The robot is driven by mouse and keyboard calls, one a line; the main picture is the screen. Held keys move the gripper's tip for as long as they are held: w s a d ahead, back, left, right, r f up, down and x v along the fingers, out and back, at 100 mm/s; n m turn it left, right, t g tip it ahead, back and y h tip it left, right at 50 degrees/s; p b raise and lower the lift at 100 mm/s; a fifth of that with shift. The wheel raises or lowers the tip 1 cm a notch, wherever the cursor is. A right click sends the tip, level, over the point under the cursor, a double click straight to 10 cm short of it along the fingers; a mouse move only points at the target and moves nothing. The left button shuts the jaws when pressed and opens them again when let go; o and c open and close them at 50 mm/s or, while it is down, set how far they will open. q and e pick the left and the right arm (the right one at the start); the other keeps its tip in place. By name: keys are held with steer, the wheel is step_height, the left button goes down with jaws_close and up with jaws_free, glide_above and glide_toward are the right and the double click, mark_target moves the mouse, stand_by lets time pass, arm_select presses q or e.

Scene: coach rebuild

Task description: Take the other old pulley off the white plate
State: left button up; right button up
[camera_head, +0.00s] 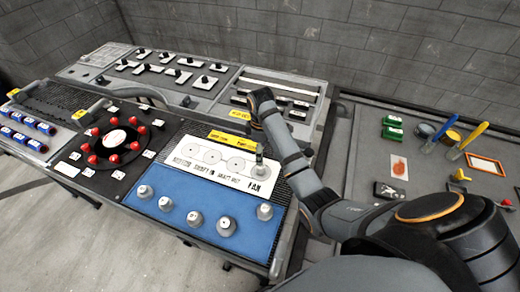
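The white plate (222,180) lies on the bench behind the blue mat, with printed labels and several pale round spots. A small grey metal pulley (260,169) stands at its right end, above the word FAN, with a narrow upright part over it. Several grey pulleys, such as one in the middle (195,219) and one at the right (264,211), stand on the blue mat (180,229). My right arm reaches in from the right, and its bent dark part is just behind the plate's right end. My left arm is not in view.
A black panel with red knobs (115,140) and blue cylinders (22,138) are at the left. A grey case with several switches (180,76) stands behind.

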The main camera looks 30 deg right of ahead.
mark_target(261, 168)
steer(key=shift+a+r, duration=0.1)
steer(key=shift+r, duration=0.1)
steer(key=shift+s+a+f+p, duration=0.2)
steer(key=shift+s+f, duration=0.25)
steer(key=shift+f, duration=0.05)
steer(key=shift+s+a+f+p, duration=0.15)
steer(key=shift+s+f, duration=0.3)
steer(key=shift+f, duration=0.05)
steer(key=shift+w+d+f, duration=0.1)
steer(key=shift+w+f, duration=0.05)
steer(key=shift+f, duration=0.5)
steer(key=shift+w+d+f, duration=0.1)
steer(key=shift+w+f, duration=0.05)
steer(key=shift+f, duration=0.45)
steer(key=shift+w+d+f+p, duration=0.1)
steer(key=shift+w+f+p, duration=0.05)
steer(key=shift+f+p, duration=0.55)
step_height(261, 168, down, 4)
steer(key=shift+d+r, duration=0.1)
steer(key=shift+w, duration=0.1)
steer(key=c, duration=0.5)
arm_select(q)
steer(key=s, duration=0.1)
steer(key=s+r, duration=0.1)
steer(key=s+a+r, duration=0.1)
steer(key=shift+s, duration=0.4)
arm_select(e)
steer(key=c, duration=0.8)
